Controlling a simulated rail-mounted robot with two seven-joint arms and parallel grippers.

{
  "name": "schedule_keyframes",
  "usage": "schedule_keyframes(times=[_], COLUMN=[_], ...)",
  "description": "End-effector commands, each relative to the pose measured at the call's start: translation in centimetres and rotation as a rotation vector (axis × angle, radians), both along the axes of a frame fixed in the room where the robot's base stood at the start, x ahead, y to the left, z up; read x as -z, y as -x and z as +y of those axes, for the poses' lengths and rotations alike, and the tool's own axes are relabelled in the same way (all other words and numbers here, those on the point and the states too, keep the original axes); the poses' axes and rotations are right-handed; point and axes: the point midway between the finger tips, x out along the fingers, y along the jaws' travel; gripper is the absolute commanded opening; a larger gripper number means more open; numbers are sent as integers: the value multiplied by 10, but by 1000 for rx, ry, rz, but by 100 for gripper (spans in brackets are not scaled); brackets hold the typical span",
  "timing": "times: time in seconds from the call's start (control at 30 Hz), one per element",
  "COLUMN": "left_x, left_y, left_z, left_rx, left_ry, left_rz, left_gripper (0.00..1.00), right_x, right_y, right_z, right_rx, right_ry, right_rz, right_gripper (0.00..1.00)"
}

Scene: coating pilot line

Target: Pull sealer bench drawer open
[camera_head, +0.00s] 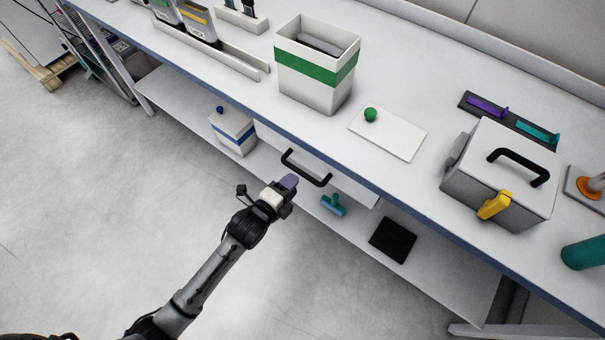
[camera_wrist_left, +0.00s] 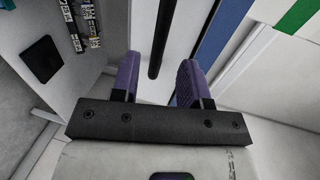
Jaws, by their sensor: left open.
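The sealer bench drawer (camera_head: 346,185) is a white front under the blue-edged bench top, with a black bar handle (camera_head: 306,179). It appears shut, its front close under the bench edge. My left gripper (camera_head: 289,183) has purple fingers and is in front of the handle, near its left part. In the left wrist view my left gripper (camera_wrist_left: 158,72) is open, and the black handle (camera_wrist_left: 166,35) runs lengthwise in the gap between the fingers as pictured. No contact shows, and I cannot tell how deep the bar sits. My right gripper is not in view.
The bench top (camera_head: 400,100) carries a green-banded bin (camera_head: 315,85), a white board with a green knob (camera_head: 388,133) and a grey case (camera_head: 500,185). The lower shelf (camera_head: 440,275) holds a blue-banded box (camera_head: 233,133), a teal tool (camera_head: 333,205) and a black pad (camera_head: 393,240).

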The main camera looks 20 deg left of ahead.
Motion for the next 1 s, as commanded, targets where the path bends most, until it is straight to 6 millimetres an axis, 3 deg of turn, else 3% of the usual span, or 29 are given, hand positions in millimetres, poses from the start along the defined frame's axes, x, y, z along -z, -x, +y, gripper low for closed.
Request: schedule_keyframes(times=[0.2,0.4,0.87,1.0], left_x=[8,11,12,12], left_y=[-33,-50,-57,-56], left_z=[-9,-13,-15,-15], left_rx=[0,0,0,0], left_ry=[2,2,1,1], left_rz=[0,1,1,1], left_gripper=[41,41,41,29], right_x=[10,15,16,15], right_y=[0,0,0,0], right_z=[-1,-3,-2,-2], right_rx=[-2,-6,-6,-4], right_ry=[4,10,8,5], right_rz=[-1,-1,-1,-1], right_gripper=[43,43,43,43])
